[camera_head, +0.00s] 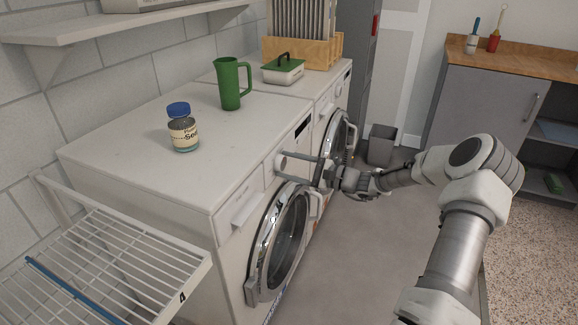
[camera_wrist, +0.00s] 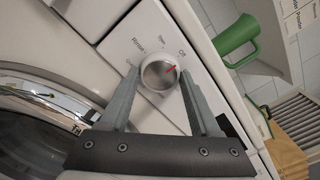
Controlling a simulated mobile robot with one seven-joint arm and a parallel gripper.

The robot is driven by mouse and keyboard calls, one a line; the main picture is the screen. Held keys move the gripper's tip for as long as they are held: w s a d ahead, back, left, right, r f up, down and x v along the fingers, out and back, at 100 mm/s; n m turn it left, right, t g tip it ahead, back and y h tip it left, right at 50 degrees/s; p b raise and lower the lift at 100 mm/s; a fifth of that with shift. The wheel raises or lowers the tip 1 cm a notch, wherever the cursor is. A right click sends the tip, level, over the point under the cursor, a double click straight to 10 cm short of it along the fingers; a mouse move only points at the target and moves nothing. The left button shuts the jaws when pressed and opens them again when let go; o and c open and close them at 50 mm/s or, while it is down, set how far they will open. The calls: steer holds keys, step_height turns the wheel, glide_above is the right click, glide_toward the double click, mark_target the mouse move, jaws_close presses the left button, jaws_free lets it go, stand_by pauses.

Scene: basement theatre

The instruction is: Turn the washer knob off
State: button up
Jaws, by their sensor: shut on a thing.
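The washer (camera_head: 125,150) is the nearer of two white front-loaders. Its round silver knob (camera_wrist: 158,76) sits on the front panel, with a red mark pointing up and right, roughly toward the "Off" label (camera_wrist: 183,52) in the wrist view. Other labels beside it include "Rinse" and "Spin". My gripper (camera_wrist: 160,82) has one finger on each side of the knob and is shut on it. In the head view my gripper (camera_head: 284,167) reaches from the right to the upper front panel, and its fingers partly hide the knob.
A blue-lidded jar (camera_head: 183,135) and a green jug (camera_head: 231,84) stand on the machine tops. A green-lidded box (camera_head: 283,70) and a wooden rack (camera_head: 325,52) stand farther back. A wire drying rack (camera_head: 100,262) is at the front left.

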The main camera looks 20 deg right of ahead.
steer(key=o, duration=1.4)
steer(key=shift+c, duration=0.2)
steer(key=p+v, duration=0.4)
steer(key=v, duration=1.3)
steer(key=shift+s, duration=0.2)
steer(key=shift+d+r, duration=0.1)
